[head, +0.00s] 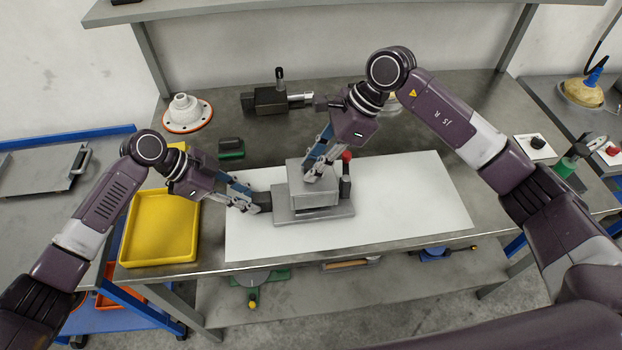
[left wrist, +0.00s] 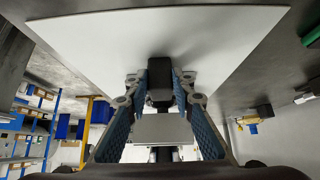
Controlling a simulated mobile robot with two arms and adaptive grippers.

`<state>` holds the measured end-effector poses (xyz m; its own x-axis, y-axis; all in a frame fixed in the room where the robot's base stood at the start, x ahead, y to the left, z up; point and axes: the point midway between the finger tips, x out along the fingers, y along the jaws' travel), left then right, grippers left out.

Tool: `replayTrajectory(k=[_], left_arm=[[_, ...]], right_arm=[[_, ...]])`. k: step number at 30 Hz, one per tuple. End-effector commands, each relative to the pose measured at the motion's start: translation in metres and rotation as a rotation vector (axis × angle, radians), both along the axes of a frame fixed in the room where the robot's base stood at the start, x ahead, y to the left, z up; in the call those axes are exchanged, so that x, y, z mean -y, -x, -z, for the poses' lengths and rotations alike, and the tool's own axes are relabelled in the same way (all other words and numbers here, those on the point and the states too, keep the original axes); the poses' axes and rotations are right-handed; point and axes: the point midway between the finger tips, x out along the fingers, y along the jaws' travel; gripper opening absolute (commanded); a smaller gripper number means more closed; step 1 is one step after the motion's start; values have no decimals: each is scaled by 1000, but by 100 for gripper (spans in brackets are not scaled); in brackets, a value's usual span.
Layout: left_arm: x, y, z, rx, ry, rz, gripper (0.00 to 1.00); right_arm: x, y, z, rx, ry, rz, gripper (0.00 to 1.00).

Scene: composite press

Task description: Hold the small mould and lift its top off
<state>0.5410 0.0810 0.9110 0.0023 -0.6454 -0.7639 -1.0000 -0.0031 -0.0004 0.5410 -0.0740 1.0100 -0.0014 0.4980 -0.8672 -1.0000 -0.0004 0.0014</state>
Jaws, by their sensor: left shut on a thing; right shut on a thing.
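The small mould is a grey metal block on a flat base plate (head: 335,213), on a white sheet on the bench. Its top (head: 314,199) is the square block in the middle. My left gripper (head: 254,206) is shut on the dark handle (head: 265,200) at the mould's left side. The left wrist view shows the dark handle (left wrist: 160,86) between the fingers, with a grey part of the mould (left wrist: 160,128) below it in the picture. My right gripper (head: 314,177) is shut at the mould's top from above; its fingers hide what they grip. I cannot tell whether the top is clear of the base.
A yellow tray (head: 160,228) is at the left, a vise (head: 270,100) and a white flanged part (head: 187,110) behind. The white sheet (head: 420,200) is bare to the right.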

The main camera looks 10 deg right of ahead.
Motion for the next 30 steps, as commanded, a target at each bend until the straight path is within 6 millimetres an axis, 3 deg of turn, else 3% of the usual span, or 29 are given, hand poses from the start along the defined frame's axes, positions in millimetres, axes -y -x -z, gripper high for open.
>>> replayTrajectory(k=[11, 12, 17, 26, 30], left_arm=[[0, 1, 1, -1, -3, 3, 0], [0, 1, 1, -1, -3, 3, 26], [0, 1, 1, -2, -2, 3, 43], [-1, 0, 0, 0, -2, 1, 43], [-11, 0, -11, 1, -3, 1, 43]], right_arm=[[0, 0, -8, 1, 0, 0, 0], [0, 0, -8, 1, 0, 0, 0], [0, 0, -8, 1, -1, 0, 0], [0, 0, -7, 1, -1, 0, 0], [0, 0, -8, 1, -1, 0, 0]])
